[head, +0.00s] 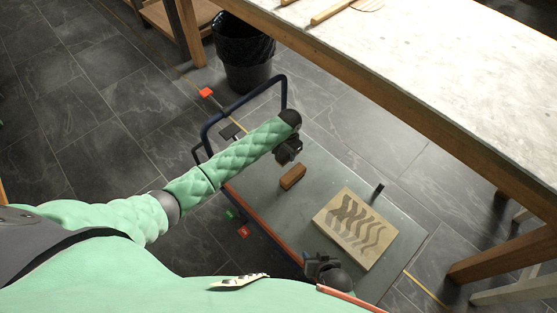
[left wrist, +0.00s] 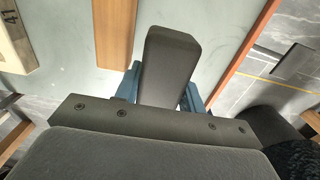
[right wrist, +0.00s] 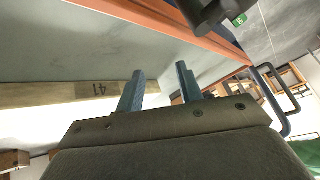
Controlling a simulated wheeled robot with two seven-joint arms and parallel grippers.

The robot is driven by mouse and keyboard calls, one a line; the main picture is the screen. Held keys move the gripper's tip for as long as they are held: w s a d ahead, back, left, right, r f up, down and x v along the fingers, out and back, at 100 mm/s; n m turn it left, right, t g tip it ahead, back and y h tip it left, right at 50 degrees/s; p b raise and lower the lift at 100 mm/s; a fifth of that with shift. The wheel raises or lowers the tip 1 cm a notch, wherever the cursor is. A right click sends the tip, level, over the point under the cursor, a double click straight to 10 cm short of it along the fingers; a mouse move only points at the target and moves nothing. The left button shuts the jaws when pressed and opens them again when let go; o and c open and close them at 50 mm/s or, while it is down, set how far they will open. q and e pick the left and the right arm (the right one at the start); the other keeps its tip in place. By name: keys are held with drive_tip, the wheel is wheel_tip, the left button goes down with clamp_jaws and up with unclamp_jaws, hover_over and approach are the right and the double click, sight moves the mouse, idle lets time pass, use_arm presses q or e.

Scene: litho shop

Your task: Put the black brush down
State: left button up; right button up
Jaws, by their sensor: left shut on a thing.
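The black brush (left wrist: 168,62) is a dark block between the blue fingers of my left gripper (left wrist: 160,95), which is shut on it. In the head view my left gripper (head: 288,153) is over the left part of the cart top, just above and beside a brown block (head: 293,177). The brush is hard to tell from the dark gripper there; I cannot tell whether it touches the cart. My right gripper (head: 323,267) is near the cart's front edge. In the right wrist view its fingers (right wrist: 158,85) stand apart with nothing between them.
The grey cart top (head: 317,170) carries a pale stone block (head: 357,228) with dark wavy marks, to the right. A small black piece (head: 378,190) stands at the cart's far edge. A wooden table (head: 440,75) and a black bin (head: 244,55) stand beyond. Bare cart top lies around the brown block.

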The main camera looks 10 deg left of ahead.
use_arm(q)
drive_tip(key=a+f, duration=0.2)
drive_tip(key=a, duration=0.1)
drive_tip(key=shift+s+a+f, duration=0.1)
drive_tip(key=shift+s+a, duration=0.1)
drive_tip(key=shift+a, duration=0.1)
use_arm(e)
drive_tip(key=shift+r, duration=0.1)
use_arm(q)
drive_tip(key=shift+f, duration=1.95)
use_arm(e)
drive_tip(key=shift+f, duration=0.35)
use_arm(q)
drive_tip(key=shift+f, duration=0.15)
drive_tip(key=o, duration=1.3)
